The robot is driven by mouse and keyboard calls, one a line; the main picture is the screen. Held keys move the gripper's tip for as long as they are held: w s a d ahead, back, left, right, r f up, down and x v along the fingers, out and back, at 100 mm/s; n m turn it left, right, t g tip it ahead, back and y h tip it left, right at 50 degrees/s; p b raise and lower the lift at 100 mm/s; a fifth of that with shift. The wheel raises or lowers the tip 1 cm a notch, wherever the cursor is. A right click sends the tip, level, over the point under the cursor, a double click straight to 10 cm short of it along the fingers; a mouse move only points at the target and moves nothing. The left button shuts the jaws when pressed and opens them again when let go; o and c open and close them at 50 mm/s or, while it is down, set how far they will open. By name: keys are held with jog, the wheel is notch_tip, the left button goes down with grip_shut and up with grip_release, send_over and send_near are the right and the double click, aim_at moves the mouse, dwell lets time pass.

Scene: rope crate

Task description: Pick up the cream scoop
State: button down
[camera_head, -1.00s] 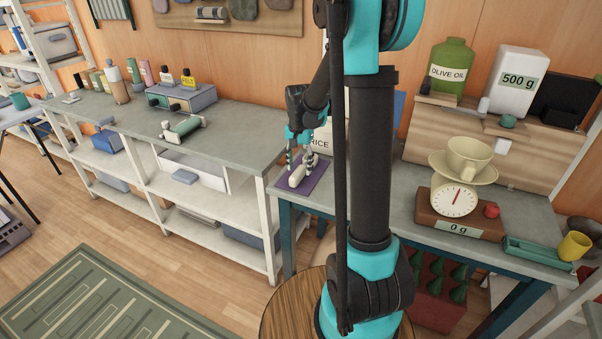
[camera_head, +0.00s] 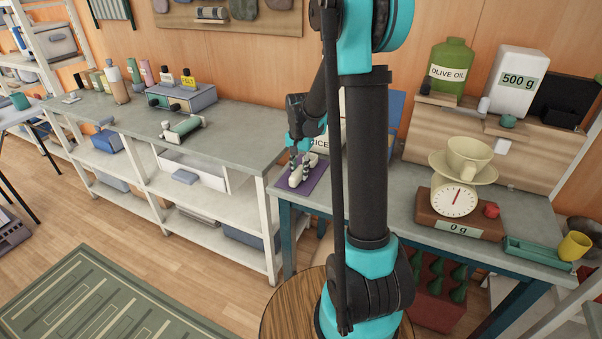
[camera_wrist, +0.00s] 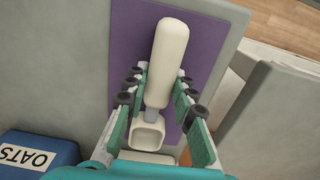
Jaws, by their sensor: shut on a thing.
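The cream scoop (camera_wrist: 166,62) lies on a purple mat (camera_wrist: 205,40) on the grey bench top, its thick handle pointing away in the wrist view and its square, hollow bowl nearest my wrist. In the head view the scoop (camera_head: 296,178) sits on the mat (camera_head: 316,178), partly covered by my fingers. My gripper (camera_wrist: 158,92) has a finger on each side of the scoop, around the handle's lower end and the neck. It is shut on the scoop in the head view (camera_head: 301,168). Whether the scoop touches the mat I cannot tell.
A blue container labelled OATS (camera_wrist: 35,155) stands at lower left in the wrist view. A package marked RICE (camera_head: 322,140) stands behind my gripper. A scale (camera_head: 457,205) with a cream bowl and saucer is to the right. A gap separates the two benches.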

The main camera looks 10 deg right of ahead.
aim_at(299, 168)
notch_tip(299, 168, up, 20)
dwell(0.7)
dwell(0.4)
